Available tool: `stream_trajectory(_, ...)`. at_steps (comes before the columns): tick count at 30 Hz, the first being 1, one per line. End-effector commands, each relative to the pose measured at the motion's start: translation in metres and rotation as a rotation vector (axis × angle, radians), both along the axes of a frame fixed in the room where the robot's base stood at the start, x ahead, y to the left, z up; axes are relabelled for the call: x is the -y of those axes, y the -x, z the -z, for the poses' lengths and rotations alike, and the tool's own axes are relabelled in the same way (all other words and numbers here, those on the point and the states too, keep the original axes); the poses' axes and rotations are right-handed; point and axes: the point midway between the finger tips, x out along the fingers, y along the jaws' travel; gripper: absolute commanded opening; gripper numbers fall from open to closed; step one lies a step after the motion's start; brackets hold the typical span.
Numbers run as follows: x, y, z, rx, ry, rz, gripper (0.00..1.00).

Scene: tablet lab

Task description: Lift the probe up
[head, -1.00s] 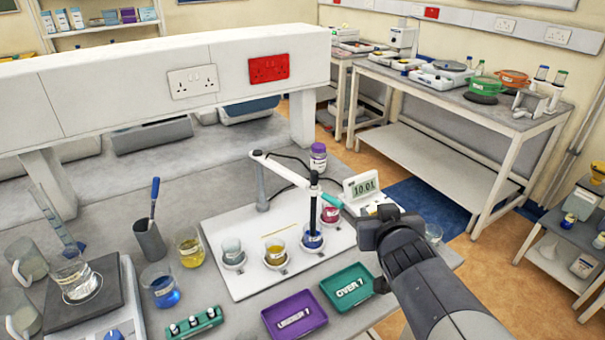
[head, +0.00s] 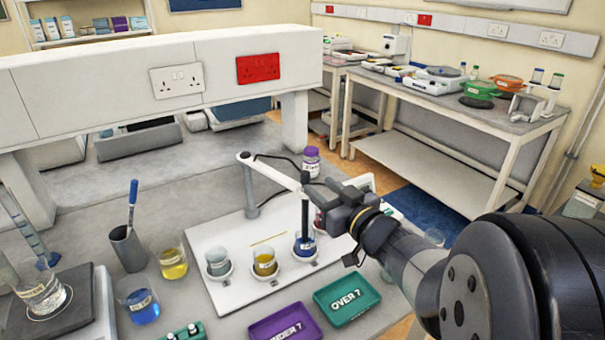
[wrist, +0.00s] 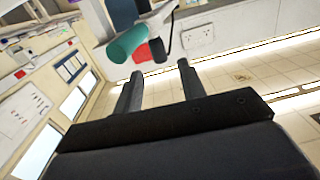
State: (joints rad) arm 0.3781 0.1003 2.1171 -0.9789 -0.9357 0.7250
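The probe (head: 305,212) is a dark upright rod hanging from a white jointed arm (head: 272,172). Its lower end is in the beaker of blue liquid (head: 305,245). A teal cylinder, apparently the probe's side handle, shows in the wrist view (wrist: 130,42), ahead of my fingertips and toward the left finger. It is hidden behind my gripper in the head view. My gripper (head: 322,192) is just right of the probe at its upper part. In the wrist view my gripper (wrist: 159,70) has its two fingers apart with nothing between them.
Beakers with yellow (head: 265,263) and pale (head: 218,262) contents stand on the white board (head: 235,295), left of the probe. An "OVER 7" green tray (head: 347,300) and an "UNDER 7" purple tray (head: 285,328) lie in front. A purple-capped bottle (head: 311,160) stands behind.

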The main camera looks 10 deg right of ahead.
Motion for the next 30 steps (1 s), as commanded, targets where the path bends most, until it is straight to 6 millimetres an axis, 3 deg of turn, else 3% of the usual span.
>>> stream_trajectory(6,-0.015,-0.039,0.000,-0.002,0.000,-0.003,0.39)
stream_trajectory(12,-0.023,-0.059,0.000,-0.001,0.001,-0.001,0.39)
stream_trajectory(24,-0.024,-0.065,0.000,-0.001,0.001,0.002,0.38)
stream_trajectory(30,-0.024,-0.065,0.000,-0.001,0.001,0.002,0.21)
